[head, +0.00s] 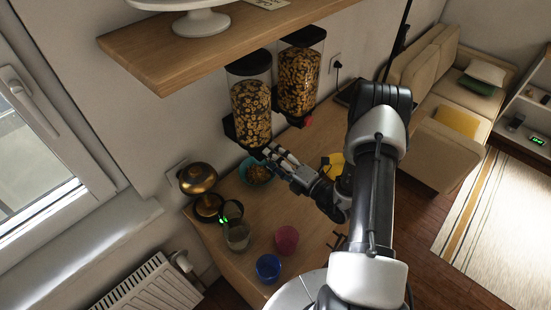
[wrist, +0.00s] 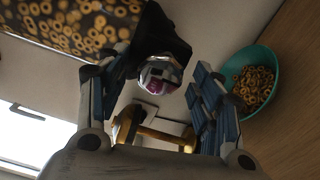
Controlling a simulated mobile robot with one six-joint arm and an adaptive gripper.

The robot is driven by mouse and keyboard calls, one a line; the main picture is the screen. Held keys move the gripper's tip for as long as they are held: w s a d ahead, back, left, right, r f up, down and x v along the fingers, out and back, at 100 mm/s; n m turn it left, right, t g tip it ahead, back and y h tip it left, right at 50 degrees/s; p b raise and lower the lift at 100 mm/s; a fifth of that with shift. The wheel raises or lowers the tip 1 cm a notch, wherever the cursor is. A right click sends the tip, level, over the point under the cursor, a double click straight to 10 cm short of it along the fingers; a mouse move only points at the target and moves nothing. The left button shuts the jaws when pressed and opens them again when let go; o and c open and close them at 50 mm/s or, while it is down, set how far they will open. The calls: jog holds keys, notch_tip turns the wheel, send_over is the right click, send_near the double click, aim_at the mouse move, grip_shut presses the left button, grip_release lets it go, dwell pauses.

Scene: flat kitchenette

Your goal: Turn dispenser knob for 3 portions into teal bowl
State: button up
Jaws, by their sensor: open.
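The left dispenser (head: 251,105), a clear canister of ring cereal on the wall, also shows at the upper left of the wrist view (wrist: 70,22). The knob is hidden in the head view. The teal bowl (head: 247,173) stands on the counter below, with ring cereal in it; it also shows at the right of the wrist view (wrist: 278,73).
A second dispenser (head: 299,80) with a red knob (head: 306,122) hangs to the right. A wooden shelf (head: 160,65) overhangs.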

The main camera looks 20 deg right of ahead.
jog(key=v, duration=1.2)
dwell(0.3)
